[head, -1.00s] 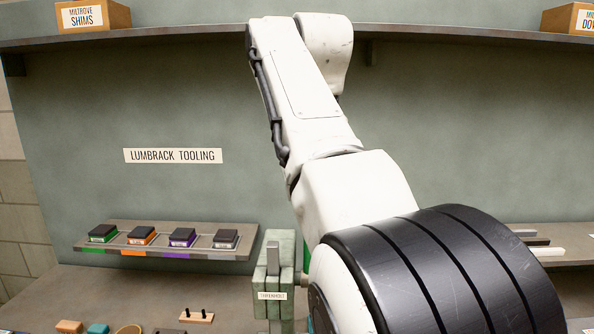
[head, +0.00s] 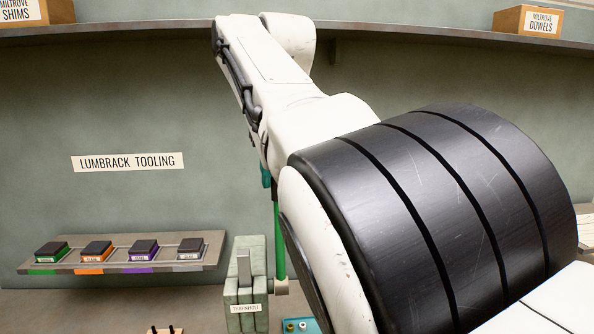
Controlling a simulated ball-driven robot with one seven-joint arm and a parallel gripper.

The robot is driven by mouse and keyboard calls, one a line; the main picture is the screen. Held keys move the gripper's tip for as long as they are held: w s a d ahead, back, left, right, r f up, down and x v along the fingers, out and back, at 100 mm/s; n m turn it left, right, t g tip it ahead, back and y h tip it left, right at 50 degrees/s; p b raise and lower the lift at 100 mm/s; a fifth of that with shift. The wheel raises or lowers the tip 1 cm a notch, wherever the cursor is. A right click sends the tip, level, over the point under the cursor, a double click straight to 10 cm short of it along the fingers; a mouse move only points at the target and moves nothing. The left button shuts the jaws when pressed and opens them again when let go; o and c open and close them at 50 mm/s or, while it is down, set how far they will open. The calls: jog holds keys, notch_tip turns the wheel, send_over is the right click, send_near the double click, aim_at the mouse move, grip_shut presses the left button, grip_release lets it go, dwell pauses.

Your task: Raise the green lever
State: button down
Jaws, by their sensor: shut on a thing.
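The green lever (head: 279,240) shows in the head view as a thin green rod standing nearly upright, just right of the grey-green press block (head: 246,285). Its lower end meets a round pale hub (head: 281,287) on the block's side. Its top end is hidden behind my arm. A small teal and dark part of my gripper (head: 266,176) shows at the lever's upper end, below my white arm. My gripper is shut on the lever there. My arm hides most of the gripper and the grasp itself.
A ledge (head: 120,268) with several dark-topped blocks stands to the left. A high shelf (head: 420,32) with boxes runs across the back wall. A teal tray (head: 301,325) with small round parts lies at the lower edge.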

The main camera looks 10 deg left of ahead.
jog(key=shift+f, duration=0.2)
jog(key=c, duration=0.9)
grip_release()
jog(key=shift+r, duration=0.1)
jog(key=shift+s+d+r, duration=0.1)
jog(key=shift+s+r, duration=0.05)
jog(key=shift+r, duration=1.05)
jog(key=shift+s+d+r, duration=0.1)
jog(key=shift+s+r, duration=0.1)
jog(key=shift+r, duration=1.05)
jog(key=shift+s+d+r, duration=0.1)
jog(key=shift+s+r, duration=0.05)
jog(key=shift+r, duration=1.05)
jog(key=shift+s, duration=0.1)
